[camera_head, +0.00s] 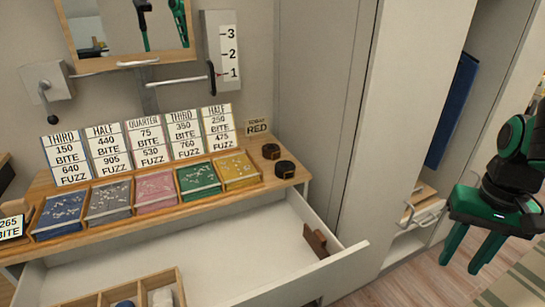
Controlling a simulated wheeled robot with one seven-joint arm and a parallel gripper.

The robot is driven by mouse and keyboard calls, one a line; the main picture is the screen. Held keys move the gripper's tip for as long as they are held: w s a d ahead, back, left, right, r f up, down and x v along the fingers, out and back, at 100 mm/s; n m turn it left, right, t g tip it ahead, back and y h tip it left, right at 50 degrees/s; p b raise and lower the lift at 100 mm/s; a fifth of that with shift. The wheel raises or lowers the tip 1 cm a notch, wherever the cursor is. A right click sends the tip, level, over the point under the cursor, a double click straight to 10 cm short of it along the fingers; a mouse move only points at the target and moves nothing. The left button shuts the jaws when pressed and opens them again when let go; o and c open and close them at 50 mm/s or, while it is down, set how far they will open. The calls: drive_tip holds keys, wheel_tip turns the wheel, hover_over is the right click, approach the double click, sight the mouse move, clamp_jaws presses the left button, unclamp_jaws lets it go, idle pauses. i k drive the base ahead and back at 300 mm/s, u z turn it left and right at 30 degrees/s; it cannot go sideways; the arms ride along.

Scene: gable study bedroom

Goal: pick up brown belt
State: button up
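I cannot tell for certain which thing is the brown belt. A small brown object (316,241) leans at the right end inside the open drawer (235,245), and its shape is too small to read. Two dark round coil-like items, one behind (271,151) and one in front (285,169), lie on the right end of the dresser top. My gripper (460,266) is at the right of the view, pointing down, with its green fingers apart and nothing between them. It is over the floor, well right of the drawer and dresser.
Several coloured trays, such as the green one (199,178), line the dresser top before upright number cards. A wooden divided box (140,290) sits in the drawer. An open wardrobe (412,240) with a blue hanging cloth (452,110) stands between dresser and arm. Some floor (400,290) is clear.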

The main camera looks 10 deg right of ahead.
sight(270, 151)
drive_tip(key=z, duration=1.6)
drive_tip(key=i, duration=0.75)
drive_tip(key=u, duration=2.2)
